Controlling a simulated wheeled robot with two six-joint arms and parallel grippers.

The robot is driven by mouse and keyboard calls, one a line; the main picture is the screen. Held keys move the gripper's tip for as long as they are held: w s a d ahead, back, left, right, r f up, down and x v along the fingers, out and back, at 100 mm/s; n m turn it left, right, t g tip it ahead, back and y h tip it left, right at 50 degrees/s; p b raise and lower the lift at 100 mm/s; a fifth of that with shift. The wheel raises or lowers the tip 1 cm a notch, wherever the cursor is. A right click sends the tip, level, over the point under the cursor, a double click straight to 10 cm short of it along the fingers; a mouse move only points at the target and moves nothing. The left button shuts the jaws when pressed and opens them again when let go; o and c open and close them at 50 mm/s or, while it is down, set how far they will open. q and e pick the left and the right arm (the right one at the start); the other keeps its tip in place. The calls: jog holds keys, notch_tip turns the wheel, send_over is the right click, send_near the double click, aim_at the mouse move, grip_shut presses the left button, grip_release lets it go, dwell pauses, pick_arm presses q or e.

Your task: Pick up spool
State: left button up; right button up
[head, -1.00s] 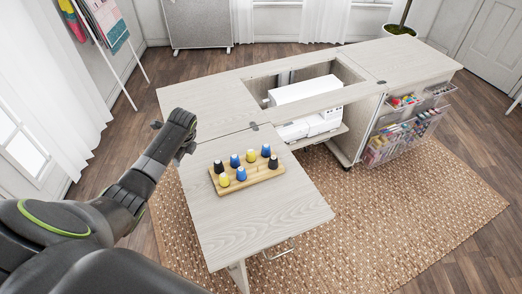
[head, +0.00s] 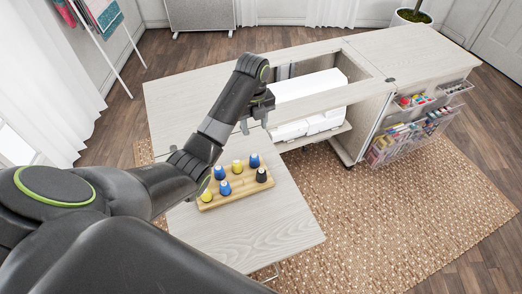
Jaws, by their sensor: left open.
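Several spools stand upright on a small wooden tray (head: 240,195) on the lower leaf of the cabinet. They include a front yellow spool (head: 206,196), a back yellow spool (head: 237,167), a front blue spool (head: 225,188), a back right blue spool (head: 254,161) and a black spool (head: 261,176). Another blue spool (head: 219,173) stands close beside my left arm. My left gripper (head: 254,125) is open and empty, above the cabinet behind the tray, apart from the spools. My arm may hide part of the tray's left end. My right gripper is out of view.
A white sewing machine (head: 308,88) sits in the cabinet's opening behind the tray. Clear bins of supplies (head: 410,130) hang on the cabinet's right side. The leaf (head: 270,230) in front of the tray is bare.

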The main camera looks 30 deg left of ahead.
pick_arm(q)
jog(key=b, duration=0.5)
send_over(254, 157)
notch_tip(254, 157, down, 4)
jog(key=f, duration=0.1)
notch_tip(254, 157, down, 2)
jog(key=shift+f+b, duration=0.2)
jog(key=shift+b, duration=1.05)
notch_tip(254, 157, down, 3)
jog(key=shift+f+p, duration=0.2)
jog(key=shift+p, duration=0.3)
jog(key=shift+w+f, duration=0.1)
jog(key=shift+f, duration=0.65)
jog(key=f, duration=0.4)
jog(key=shift+w+a+p, duration=0.1)
jog(key=shift+w+p, duration=0.1)
jog(key=shift+p, duration=0.2)
jog(key=shift+f, duration=0.3)
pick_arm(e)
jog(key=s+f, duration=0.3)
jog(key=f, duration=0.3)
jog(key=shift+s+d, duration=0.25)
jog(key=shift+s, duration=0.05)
pick_arm(q)
jog(key=shift+c, duration=0.2)
jog(key=c, duration=0.7)
